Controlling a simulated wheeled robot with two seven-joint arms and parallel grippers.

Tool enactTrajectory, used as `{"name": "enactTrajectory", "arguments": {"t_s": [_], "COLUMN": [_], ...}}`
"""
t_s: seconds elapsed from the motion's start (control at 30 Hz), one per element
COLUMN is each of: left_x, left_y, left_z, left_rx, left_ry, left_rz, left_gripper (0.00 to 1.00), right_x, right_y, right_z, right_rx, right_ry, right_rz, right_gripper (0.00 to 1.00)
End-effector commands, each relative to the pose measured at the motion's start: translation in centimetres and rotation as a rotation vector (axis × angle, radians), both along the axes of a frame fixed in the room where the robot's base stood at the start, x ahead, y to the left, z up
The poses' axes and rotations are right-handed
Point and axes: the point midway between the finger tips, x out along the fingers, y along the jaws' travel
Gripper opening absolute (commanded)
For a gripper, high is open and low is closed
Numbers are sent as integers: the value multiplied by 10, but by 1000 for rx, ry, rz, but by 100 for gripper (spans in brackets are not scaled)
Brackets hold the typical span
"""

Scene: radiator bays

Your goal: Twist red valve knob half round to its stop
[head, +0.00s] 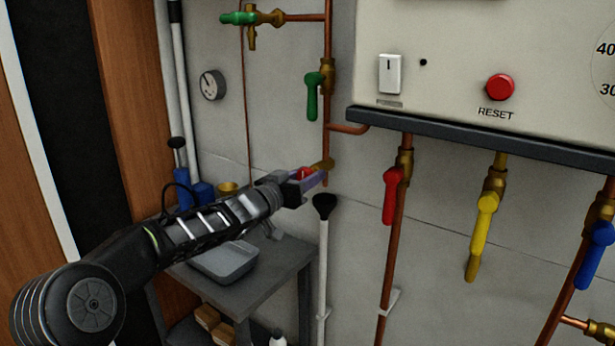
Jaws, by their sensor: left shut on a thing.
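A red valve knob (306,172) sits on a small brass valve (325,165) at the lower end of the copper pipe on the wall. My left gripper (312,180) is at the knob, with its fingers closed on it. The fingers and gripper body hide most of the knob, so its turn angle cannot be told. My right gripper is not in view.
Red (391,195), yellow (482,230) and blue (596,255) lever valves hang below the boiler panel (450,60). Green levers (313,95) sit above the knob. A grey table (285,270) with a tray (222,264) stands below my arm. A black-topped pole (324,215) stands close to the gripper.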

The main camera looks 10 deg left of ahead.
Motion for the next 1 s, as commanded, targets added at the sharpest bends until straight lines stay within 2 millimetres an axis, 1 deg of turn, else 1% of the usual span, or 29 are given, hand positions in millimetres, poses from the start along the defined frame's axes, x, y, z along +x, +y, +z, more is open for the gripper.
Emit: {"name": "enactTrajectory", "arguments": {"t_s": [0.17,0.37,1.0], "left_x": [0,0,0], "left_y": [0,0,0], "left_z": [0,0,-2], "left_rx": [74,208,767], "left_ry": [-30,-84,-306], "left_rz": [1,1,0], "left_gripper": [0,0,0], "right_x": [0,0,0], "right_y": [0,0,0], "right_z": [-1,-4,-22], "right_rx": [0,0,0], "right_ry": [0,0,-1], "right_rz": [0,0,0], "right_gripper": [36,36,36]}}
